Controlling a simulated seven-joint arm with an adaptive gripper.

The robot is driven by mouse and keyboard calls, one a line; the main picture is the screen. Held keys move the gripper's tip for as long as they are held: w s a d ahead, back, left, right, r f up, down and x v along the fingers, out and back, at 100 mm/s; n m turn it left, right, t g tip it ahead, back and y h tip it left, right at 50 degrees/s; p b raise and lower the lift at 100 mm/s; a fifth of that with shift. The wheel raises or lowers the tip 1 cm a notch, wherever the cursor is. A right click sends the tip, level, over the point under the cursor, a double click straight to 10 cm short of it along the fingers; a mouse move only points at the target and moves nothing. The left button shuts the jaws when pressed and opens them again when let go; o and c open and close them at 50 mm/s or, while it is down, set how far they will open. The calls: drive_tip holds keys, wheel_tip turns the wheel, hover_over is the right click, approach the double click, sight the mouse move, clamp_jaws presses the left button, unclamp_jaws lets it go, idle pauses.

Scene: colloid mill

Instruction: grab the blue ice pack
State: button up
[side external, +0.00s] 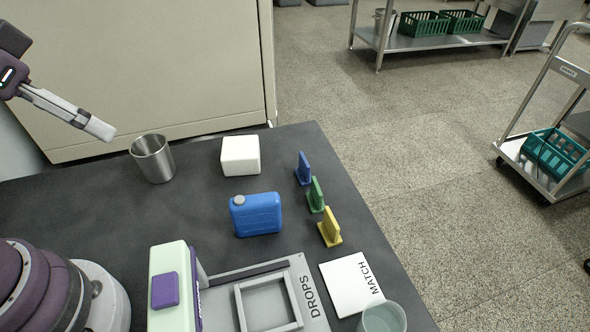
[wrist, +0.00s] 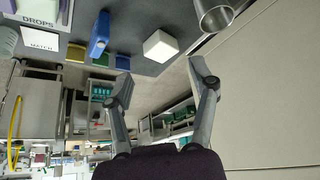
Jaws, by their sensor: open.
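The blue ice pack (side external: 257,217), a canister shape with a grey cap, stands on the dark table near its middle. It also shows in the wrist view (wrist: 99,36), up and to the left of the fingers. My gripper (side external: 101,129) is at the upper left in the side view, raised and well away from the ice pack. In the wrist view my gripper (wrist: 159,74) has its two fingers spread apart with nothing between them.
A metal cup (side external: 153,160) stands closest to my gripper. A white block (side external: 240,156) is behind the ice pack. Blue (side external: 303,170), green (side external: 315,196) and yellow (side external: 329,229) stands line its right. A green-and-purple device (side external: 172,290) and grey tray (side external: 308,290) are in front.

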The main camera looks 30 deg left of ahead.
drive_tip(key=m+g+h, duration=0.3)
drive_tip(key=m, duration=0.7)
approach(252, 199)
wheel_tip(252, 199, down, 3)
drive_tip(key=shift+h, duration=0.3)
drive_tip(key=x, duration=1)
drive_tip(key=shift+w+d+r, duration=0.1)
drive_tip(key=shift+w+d, duration=0.1)
drive_tip(key=shift+w, duration=0.2)
clamp_jaws()
